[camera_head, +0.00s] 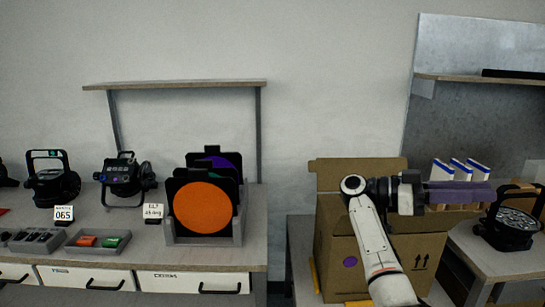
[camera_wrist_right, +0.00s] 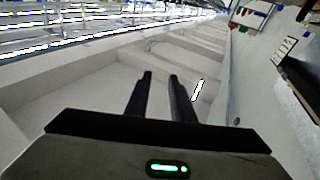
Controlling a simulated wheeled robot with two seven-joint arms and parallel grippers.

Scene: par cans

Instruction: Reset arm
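My right arm rises from the bottom of the head view, and its black right gripper (camera_head: 418,194) points right in front of an open cardboard box (camera_head: 335,235). In the right wrist view the two dark fingers of this gripper (camera_wrist_right: 160,76) stand apart with a gap between them and nothing held. Pale walls and floor show beyond the fingertips. My left arm and gripper are not in the head view.
A stage light (camera_head: 508,228) stands on the right table. On the left bench (camera_head: 255,215) are more lights, trays and a rack with an orange disc (camera_head: 203,207). A gap separates the tables.

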